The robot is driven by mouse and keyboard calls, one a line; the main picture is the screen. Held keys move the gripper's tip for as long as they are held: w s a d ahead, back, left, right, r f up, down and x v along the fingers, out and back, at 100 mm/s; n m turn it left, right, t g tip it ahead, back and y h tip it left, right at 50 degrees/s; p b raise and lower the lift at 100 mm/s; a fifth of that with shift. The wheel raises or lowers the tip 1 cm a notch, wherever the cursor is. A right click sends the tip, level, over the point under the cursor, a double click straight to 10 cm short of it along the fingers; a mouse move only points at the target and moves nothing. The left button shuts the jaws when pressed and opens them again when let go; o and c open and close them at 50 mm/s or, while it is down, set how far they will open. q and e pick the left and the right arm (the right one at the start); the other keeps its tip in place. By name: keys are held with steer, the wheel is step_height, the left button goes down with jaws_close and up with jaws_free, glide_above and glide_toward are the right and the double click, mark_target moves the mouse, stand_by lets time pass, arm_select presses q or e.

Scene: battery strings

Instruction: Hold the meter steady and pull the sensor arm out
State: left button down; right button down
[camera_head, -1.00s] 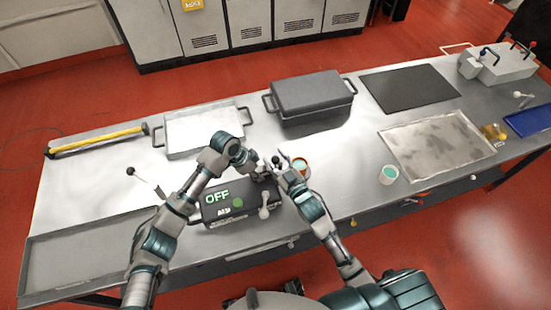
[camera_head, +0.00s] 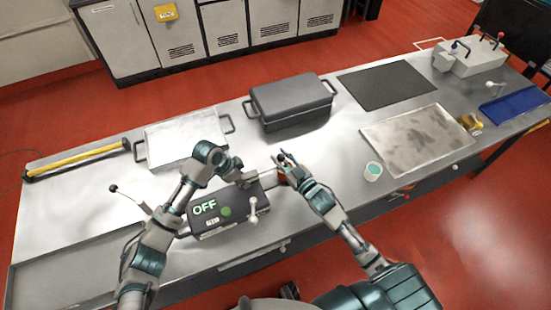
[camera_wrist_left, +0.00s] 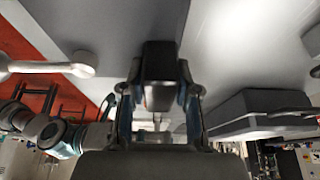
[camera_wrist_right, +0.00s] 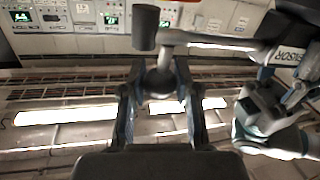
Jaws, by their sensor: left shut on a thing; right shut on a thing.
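My right gripper (camera_head: 281,160) is behind and right of the meter, shut on a small round knob (camera_wrist_right: 162,82).
A dark lidded box (camera_head: 290,98) stands behind. A white-knobbed lever (camera_head: 253,204) is at the meter's right.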

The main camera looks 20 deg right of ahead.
arm_select(q)
steer(key=shift+a+f, duration=0.2)
arm_select(e)
steer(key=shift+d, duration=0.25)
steer(key=c, duration=0.8)
jaws_free()
steer(key=shift+s+f, duration=0.1)
steer(key=shift+s, duration=0.1)
arm_select(q)
steer(key=shift+r, duration=0.1)
arm_select(e)
steer(key=v, duration=1.1)
steer(key=shift+s+d, duration=0.2)
steer(key=shift+s, duration=0.1)
